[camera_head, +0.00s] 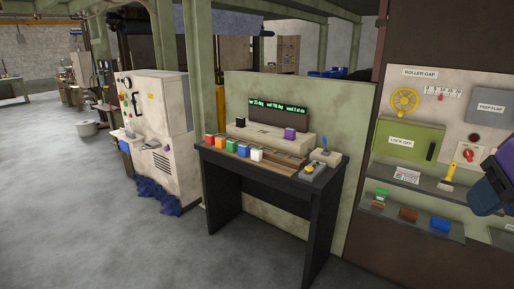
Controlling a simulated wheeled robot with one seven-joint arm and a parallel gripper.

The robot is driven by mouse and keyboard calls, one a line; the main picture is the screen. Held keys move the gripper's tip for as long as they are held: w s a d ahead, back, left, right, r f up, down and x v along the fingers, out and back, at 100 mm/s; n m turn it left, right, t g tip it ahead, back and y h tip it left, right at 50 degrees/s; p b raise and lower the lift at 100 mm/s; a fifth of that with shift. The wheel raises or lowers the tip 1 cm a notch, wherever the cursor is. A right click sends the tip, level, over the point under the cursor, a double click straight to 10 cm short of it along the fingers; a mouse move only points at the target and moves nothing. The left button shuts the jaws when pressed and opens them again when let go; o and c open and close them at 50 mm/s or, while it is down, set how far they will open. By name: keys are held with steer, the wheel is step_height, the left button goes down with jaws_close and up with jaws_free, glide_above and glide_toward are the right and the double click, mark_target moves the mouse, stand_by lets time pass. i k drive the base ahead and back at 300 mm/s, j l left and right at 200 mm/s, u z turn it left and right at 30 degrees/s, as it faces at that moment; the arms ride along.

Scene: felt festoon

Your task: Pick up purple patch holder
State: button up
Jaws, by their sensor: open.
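A small purple block (290,133), the only loose purple thing I can make out, sits on the right part of the beige console (262,133) on the dark table. It looks like the purple patch holder. My gripper (490,190) shows as a dark blue and purple shape at the right edge, partly cut off by the frame. It is open, with nothing seen in it, in front of the wall panel and well to the right of the purple block.
Right shelves (415,180) hold a brush (446,174) and several small blocks. The floor (90,220) at left is clear.

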mark_target(290, 133)
steer(key=i+j+u, duration=0.2)
steer(key=i+u, duration=0.6)
steer(key=i+l+u, duration=0.1)
steer(key=i+u, duration=0.3)
steer(key=i, duration=0.2)
steer(key=i+j+z, duration=0.1)
steer(key=i+z, duration=0.25)
steer(key=i, duration=0.15)
steer(key=i+j+z, duration=0.3)
steer(key=i, duration=0.15)
steer(key=i+j+z, duration=0.1)
steer(key=i+z, duration=0.3)
steer(key=i+j+z, duration=0.15)
steer(key=z, duration=0.3)
steer(key=i+j+z, duration=0.55)
steer(key=z, duration=0.3)
steer(key=j, duration=0.1)
